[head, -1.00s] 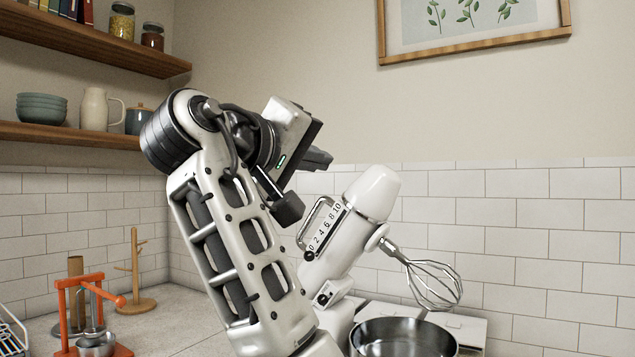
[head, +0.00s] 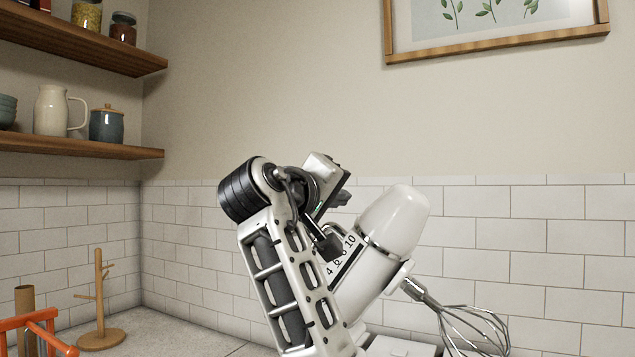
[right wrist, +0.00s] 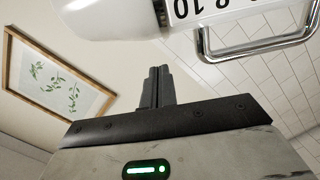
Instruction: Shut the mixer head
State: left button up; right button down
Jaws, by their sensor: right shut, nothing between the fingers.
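The white mixer head (head: 395,222) is tilted up, with its rounded end high and the wire whisk (head: 474,327) hanging from it to the right. A numbered scale and a metal handle are on its side; the handle (right wrist: 258,48) shows clearly in the right wrist view, beside the white mixer head (right wrist: 95,12). My right gripper (head: 343,197) is just left of the raised head's upper end. Its fingers (right wrist: 157,76) are shut and empty, with no clear contact with the head. The mixer's lower part is mostly hidden or out of frame. My left gripper is not in view.
A wooden mug stand (head: 100,310) and an orange-framed object (head: 40,328) stand at the left on the counter. Shelves (head: 80,146) with a jug and jars are on the left wall. A tiled wall (head: 560,235) and framed picture (head: 490,48) are behind the mixer.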

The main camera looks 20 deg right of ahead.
jog(key=shift+s+d+f, duration=0.6)
jog(key=shift+d+f, duration=0.15)
jog(key=shift+f, duration=0.05)
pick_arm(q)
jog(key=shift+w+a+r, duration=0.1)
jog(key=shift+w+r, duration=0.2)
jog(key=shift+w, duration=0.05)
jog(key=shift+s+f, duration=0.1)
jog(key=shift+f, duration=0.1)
pick_arm(e)
jog(key=shift+d, duration=0.1)
